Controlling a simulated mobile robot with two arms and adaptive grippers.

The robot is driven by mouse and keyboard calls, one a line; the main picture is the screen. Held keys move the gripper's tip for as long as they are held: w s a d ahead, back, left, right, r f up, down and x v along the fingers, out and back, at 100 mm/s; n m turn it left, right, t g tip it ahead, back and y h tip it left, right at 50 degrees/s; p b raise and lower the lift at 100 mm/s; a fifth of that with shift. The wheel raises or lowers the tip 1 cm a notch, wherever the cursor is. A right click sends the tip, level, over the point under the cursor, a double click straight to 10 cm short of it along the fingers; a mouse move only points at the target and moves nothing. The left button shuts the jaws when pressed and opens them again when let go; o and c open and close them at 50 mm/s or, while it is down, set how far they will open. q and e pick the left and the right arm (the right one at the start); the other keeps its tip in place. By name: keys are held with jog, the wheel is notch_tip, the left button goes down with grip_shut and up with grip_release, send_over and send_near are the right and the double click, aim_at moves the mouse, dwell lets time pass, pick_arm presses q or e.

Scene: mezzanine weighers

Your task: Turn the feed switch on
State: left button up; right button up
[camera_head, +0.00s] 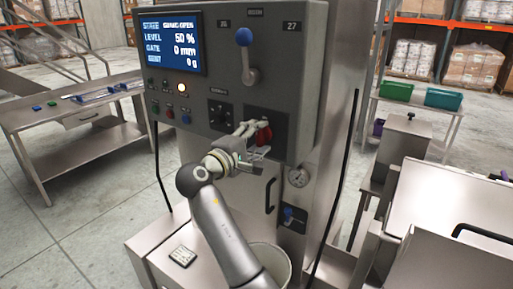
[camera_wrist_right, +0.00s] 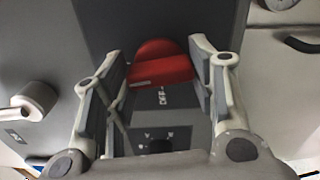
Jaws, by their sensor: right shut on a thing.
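The red switch handle (camera_head: 264,133) sits on a black plate low on the right side of the grey control panel (camera_head: 210,88). In the right wrist view the red handle (camera_wrist_right: 160,70) lies between the two fingers, with small white lettering on the dark plate beside it, too small to read surely. My right gripper (camera_head: 253,132) reaches up to the panel from below and is shut on the red handle; its fingers hide part of the switch in the head view. My left gripper is not in view.
A lit screen (camera_head: 170,43) reads level 50 %, gate 0 mm. A metal table (camera_head: 70,112) stands left; steel hoppers stand right.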

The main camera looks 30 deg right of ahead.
jog(key=shift+f+m+b, duration=0.15)
jog(key=shift+m+b, duration=0.55)
jog(key=shift+m, duration=0.1)
jog(key=o, duration=1)
jog(key=v, duration=0.7)
jog(key=shift+s+a, duration=0.1)
jog(key=shift+a, duration=0.15)
